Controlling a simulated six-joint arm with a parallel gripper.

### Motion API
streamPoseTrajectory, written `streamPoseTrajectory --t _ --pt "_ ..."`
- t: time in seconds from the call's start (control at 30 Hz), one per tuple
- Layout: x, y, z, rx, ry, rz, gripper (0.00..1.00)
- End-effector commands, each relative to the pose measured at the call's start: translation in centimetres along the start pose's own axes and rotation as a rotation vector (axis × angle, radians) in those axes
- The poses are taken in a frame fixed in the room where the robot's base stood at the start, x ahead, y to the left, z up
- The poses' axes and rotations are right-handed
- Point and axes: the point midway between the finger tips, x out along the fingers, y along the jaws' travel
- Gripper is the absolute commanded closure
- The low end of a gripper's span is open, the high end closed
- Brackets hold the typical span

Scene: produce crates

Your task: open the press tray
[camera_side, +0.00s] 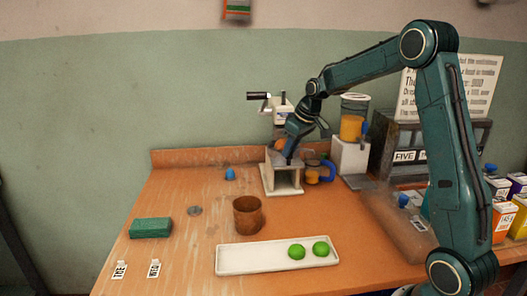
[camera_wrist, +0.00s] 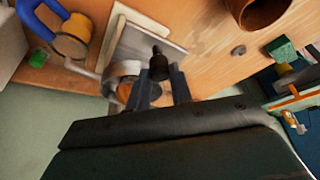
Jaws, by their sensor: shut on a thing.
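The press (camera_side: 283,178) is a pale, open-fronted box on the bench near the back wall, below a white unit (camera_side: 279,112) with a black-handled crank. My gripper (camera_side: 287,158) is low at the top of the box. In the wrist view my gripper (camera_wrist: 163,88) has its two fingers on either side of a dark knob (camera_wrist: 158,64) and is shut on it. A pale square plate (camera_wrist: 140,45), perhaps the press tray, lies beyond the knob. A metal ring (camera_wrist: 124,70) with something orange inside is left of the fingers. How far the tray is open cannot be told.
A brown cup (camera_side: 248,216), a white tray (camera_side: 240,261) with two green fruits and a green block (camera_side: 151,228) stand in front. The left bench is mostly free.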

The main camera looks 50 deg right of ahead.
Motion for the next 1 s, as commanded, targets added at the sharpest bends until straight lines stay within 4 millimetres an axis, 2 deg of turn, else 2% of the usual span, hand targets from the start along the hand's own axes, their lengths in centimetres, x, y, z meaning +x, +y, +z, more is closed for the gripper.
streamPoseTrajectory --t 0.6,0.77,0.93,0.97,1.0 --pt "-2.5 -6.3 5.5 -0.003 0.006 0.000 1.00" --pt "-2.8 -7.1 6.3 -0.003 0.007 0.000 1.00" --pt "-2.8 -7.0 6.3 -0.003 0.008 0.001 1.00" --pt "-2.8 -7.0 6.3 -0.003 0.008 0.001 0.72" --pt "-2.8 -7.0 6.3 -0.003 0.007 0.001 0.65"
